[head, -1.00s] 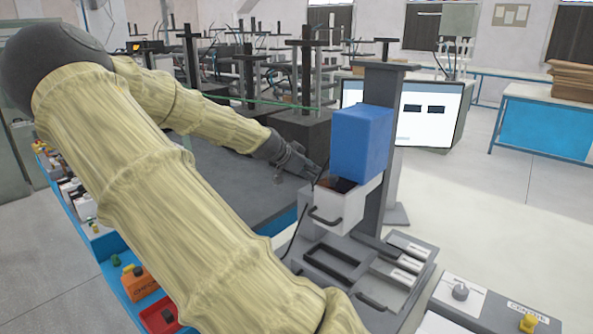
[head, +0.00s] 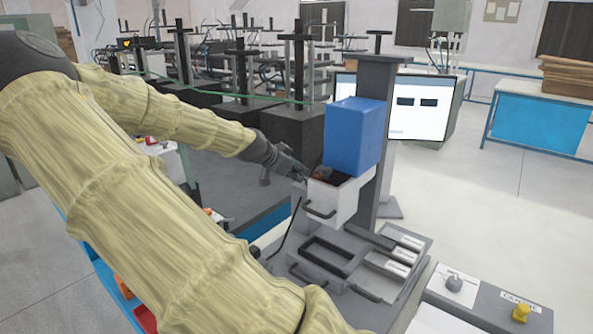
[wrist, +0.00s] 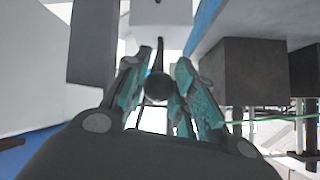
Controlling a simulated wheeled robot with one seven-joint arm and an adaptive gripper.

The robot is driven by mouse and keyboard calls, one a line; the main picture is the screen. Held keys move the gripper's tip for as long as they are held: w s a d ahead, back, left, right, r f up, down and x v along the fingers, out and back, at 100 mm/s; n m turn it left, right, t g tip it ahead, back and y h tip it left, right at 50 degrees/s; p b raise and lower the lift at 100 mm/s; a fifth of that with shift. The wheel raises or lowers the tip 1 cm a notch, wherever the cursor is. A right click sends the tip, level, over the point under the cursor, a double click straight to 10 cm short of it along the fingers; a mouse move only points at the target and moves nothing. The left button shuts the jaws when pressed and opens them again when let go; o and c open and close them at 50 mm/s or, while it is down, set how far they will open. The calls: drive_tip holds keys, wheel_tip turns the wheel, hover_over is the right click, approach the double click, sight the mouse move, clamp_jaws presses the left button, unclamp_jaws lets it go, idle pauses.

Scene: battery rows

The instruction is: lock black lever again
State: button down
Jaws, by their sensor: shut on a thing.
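My gripper (head: 291,169) is at the left side of the test station, beside the white bin (head: 345,207) under the blue box (head: 353,136). In the wrist view my gripper (wrist: 160,95) has its two teal-padded fingers closed around the black lever, whose round dark knob (wrist: 158,87) shows between them. A thin dark rod runs up from behind the knob. In the head view the lever is largely hidden by my gripper, so its angle cannot be told.
A grey column (head: 377,160) carries the blue box. The station base (head: 325,268) with slots and handles lies below. A monitor (head: 420,108) stands behind. A control box with a yellow knob (head: 521,312) is at the lower right. Dark presses fill the back.

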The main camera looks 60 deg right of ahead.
drive_tip(key=shift+s+f, duration=0.2)
drive_tip(key=shift+f, duration=0.05)
drive_tip(key=c, duration=1.5)
unclamp_jaws()
drive_tip(key=shift+c, duration=0.2)
drive_tip(key=o, duration=0.4)
drive_tip(key=shift+d, duration=0.15)
drive_tip(key=shift+w+a+r, duration=0.2)
drive_tip(key=shift+r, duration=0.05)
drive_tip(key=shift+a+r, duration=0.15)
drive_tip(key=shift+a, duration=0.1)
drive_tip(key=v, duration=1.1)
